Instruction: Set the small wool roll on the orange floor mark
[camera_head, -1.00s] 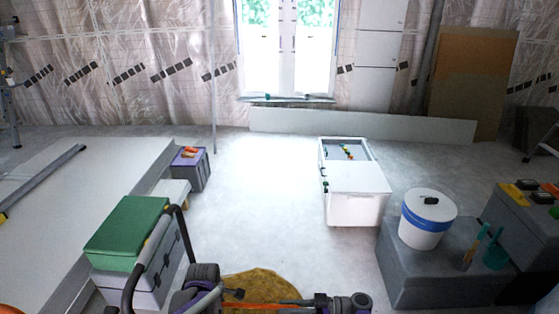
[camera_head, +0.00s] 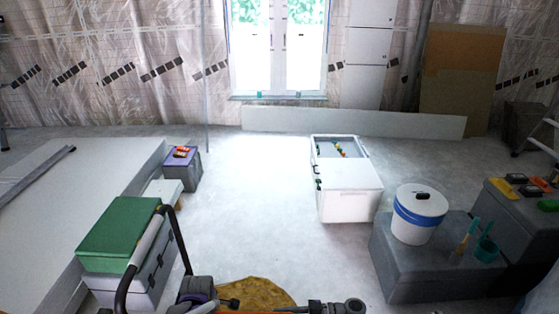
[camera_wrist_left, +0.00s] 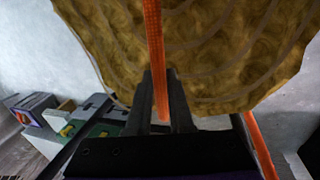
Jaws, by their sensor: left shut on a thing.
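The wool roll (camera_head: 258,292) is a yellow-brown spiral bundle at the bottom edge of the head view, partly cut off. In the left wrist view its coiled end (camera_wrist_left: 225,50) fills the top, with an orange strap (camera_wrist_left: 153,45) across it. My left gripper (camera_wrist_left: 160,85) is shut on this strap, close against the roll. In the head view my left gripper (camera_head: 230,303) is at the roll's left side. My right gripper (camera_head: 312,306) is at its right side, and its jaws cannot be made out. I cannot make out the orange floor mark in either view.
A green-topped box (camera_head: 118,232) stands at left beside a large pale slab (camera_head: 60,190). A purple-topped grey box (camera_head: 183,168) is behind it. A white cabinet (camera_head: 348,190) stands ahead. A white bucket (camera_head: 418,213) is on a grey block (camera_head: 420,268) at right. Floor between is clear.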

